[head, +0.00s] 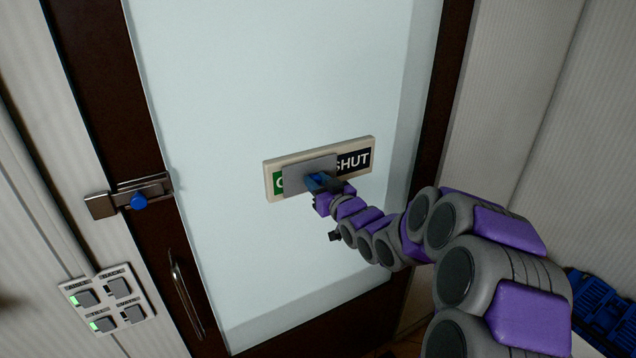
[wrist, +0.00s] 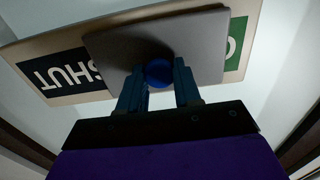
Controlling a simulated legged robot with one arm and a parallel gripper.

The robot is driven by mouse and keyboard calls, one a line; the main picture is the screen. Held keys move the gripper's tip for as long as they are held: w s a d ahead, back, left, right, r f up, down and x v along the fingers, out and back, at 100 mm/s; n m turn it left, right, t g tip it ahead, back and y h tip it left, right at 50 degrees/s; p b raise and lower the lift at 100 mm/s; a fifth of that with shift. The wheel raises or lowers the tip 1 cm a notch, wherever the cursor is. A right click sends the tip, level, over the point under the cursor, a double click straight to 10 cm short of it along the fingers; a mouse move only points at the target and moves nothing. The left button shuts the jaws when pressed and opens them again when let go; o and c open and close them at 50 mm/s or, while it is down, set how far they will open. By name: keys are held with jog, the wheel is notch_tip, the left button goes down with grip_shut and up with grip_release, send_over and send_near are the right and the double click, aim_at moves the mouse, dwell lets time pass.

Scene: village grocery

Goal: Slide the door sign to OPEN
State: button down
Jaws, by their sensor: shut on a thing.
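The door sign (head: 320,150) is a cream board on the pale door panel. It has a green field at its left end with part of a letter showing, and a dark field at its right end reading SHUT. A grey slider plate (head: 304,168) covers the middle and most of the green field. My gripper (head: 318,184) is shut on the plate's blue knob, with its fingers on both sides. In the wrist view the sign (wrist: 68,72) appears upside down, with the plate (wrist: 205,42) and the round blue knob (wrist: 159,72) between my fingers.
The door has a dark frame, with a latch (head: 130,196) with a blue knob and a curved handle (head: 184,290) on its left. A switch panel (head: 108,300) is on the left wall. Blue crates (head: 602,308) stand at the lower right.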

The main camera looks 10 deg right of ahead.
jog(key=w+d+p, duration=0.1)
jog(key=d+p, duration=0.1)
jog(key=d, duration=0.2)
jog(key=w+d+p, duration=0.1)
jog(key=d+p, duration=0.1)
jog(key=d, duration=0.2)
jog(key=w+d+p, duration=0.2)
jog(key=d, duration=0.3)
jog(key=shift+w+r+p, duration=0.1)
jog(key=shift+p, duration=0.3)
jog(key=shift+a, duration=0.15)
jog(key=c, duration=1.1)
grip_release()
jog(key=o, duration=0.3)
jog(key=shift+w+d, duration=0.15)
jog(key=shift+d, duration=0.2)
